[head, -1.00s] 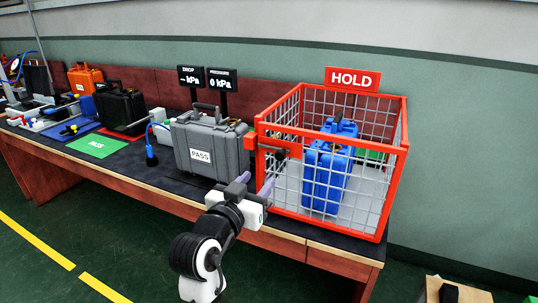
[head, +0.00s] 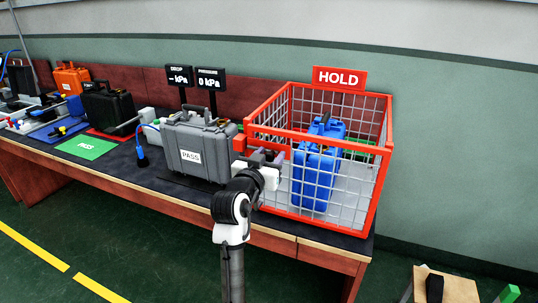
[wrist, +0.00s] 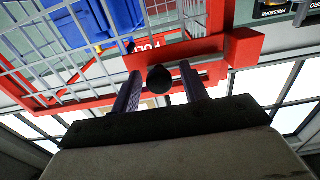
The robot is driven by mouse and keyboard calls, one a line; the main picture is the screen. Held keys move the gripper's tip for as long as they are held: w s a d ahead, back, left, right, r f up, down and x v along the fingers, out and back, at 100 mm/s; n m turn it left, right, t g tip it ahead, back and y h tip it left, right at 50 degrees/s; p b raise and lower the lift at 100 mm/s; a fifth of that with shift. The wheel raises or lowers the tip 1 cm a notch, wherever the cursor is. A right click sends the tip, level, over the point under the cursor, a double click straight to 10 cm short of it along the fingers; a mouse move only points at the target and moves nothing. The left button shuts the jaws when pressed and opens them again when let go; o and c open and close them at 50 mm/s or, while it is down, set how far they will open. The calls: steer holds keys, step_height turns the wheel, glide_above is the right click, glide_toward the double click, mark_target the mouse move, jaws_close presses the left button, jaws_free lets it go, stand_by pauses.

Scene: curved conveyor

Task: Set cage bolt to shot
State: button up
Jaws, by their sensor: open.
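The red wire cage (head: 383,170) with a HOLD sign (head: 340,79) stands at the right end of the bench, with a blue case (head: 315,170) inside. The bolt's red block (head: 239,143) shows at the cage's front left corner; it also shows in the wrist view (wrist: 243,47). The bolt's round black knob (wrist: 159,79) sits between the two fingers of my gripper (wrist: 160,90), which is open. A small gap shows on each side of the knob. In the head view my gripper (head: 267,160) is against the cage front and hides the knob.
A grey case (head: 205,150) with a PASS label stands just left of my gripper. Two display panels (head: 195,78) rise behind it. A black case (head: 113,108) and a green mat (head: 85,146) lie further left. A small stool (head: 448,287) is on the floor at lower right.

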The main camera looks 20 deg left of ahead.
jaws_close()
steer(key=a+b, duration=0.1)
steer(key=a, duration=0.3)
steer(key=shift+b, duration=0.3)
jaws_free()
steer(key=shift+a, duration=0.1)
steer(key=s+b, duration=0.3)
steer(key=s, duration=1)
steer(key=shift+s+a, duration=0.15)
steer(key=shift+s, duration=0.25)
